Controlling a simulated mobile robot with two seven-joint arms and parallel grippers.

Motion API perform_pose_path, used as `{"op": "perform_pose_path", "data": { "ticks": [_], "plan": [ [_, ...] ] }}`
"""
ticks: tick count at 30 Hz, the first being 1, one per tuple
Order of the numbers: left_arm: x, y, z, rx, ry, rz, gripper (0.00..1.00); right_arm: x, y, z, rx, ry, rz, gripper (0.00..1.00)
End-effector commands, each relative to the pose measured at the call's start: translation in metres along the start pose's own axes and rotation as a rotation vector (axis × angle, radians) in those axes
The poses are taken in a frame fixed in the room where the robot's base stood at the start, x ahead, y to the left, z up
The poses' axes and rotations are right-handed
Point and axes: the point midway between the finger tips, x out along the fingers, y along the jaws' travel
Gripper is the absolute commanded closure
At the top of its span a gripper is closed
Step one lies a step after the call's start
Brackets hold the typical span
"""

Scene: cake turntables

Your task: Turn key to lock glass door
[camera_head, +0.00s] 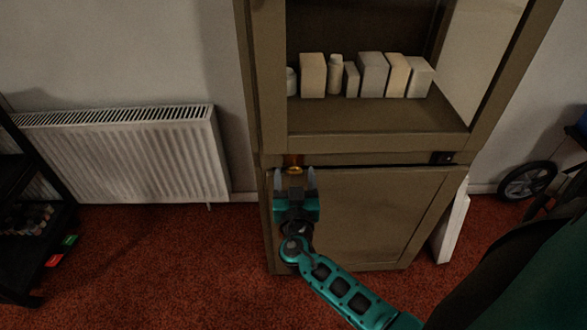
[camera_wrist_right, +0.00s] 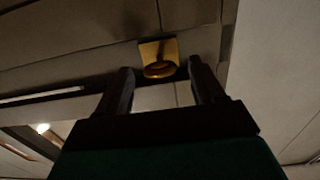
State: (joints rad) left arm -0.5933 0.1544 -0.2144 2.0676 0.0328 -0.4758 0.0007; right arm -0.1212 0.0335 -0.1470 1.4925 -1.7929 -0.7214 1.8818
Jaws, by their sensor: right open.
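The key (camera_head: 294,171) is a small gold-coloured piece on the cabinet front, near the top left corner of the lower door. In the right wrist view the key (camera_wrist_right: 160,69) shows as a rounded bow in front of a gold plate (camera_wrist_right: 157,48). My right gripper (camera_head: 295,176) is open, its two fingers pointing at the key. In the right wrist view the key lies between and just beyond the fingertips (camera_wrist_right: 159,76), with no contact visible. The upper part of the cabinet (camera_head: 265,143) has an opening or glass front; I cannot tell which. My left gripper is not in view.
Several pale boxes and bottles (camera_head: 372,75) stand on the cabinet shelf. A dark latch (camera_head: 443,158) sits on the right of the frame. A white radiator (camera_head: 125,155) is at the left, a black shelf (camera_head: 22,220) at the far left.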

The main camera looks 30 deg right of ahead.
Motion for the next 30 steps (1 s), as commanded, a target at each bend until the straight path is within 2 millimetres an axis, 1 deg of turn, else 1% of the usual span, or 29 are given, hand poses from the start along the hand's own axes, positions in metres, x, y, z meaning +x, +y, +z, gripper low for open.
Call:
{"op": "perform_pose_path", "data": {
  "ticks": [11, 27, 28, 30],
  "plan": [
    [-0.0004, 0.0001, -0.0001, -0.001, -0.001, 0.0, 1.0, -0.0012, 0.0002, 0.0006, 0.001, -0.001, 0.0, 0.33],
    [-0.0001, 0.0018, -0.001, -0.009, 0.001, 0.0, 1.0, -0.001, 0.0003, 0.0003, 0.0, -0.001, 0.0, 0.85],
    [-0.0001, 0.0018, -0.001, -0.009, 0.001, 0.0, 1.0, -0.0009, 0.0003, 0.0002, 0.0, -0.001, 0.001, 0.87],
    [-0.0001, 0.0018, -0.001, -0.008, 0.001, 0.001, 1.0, -0.0009, 0.0004, 0.0003, 0.0, -0.001, 0.001, 0.88]
  ]
}}
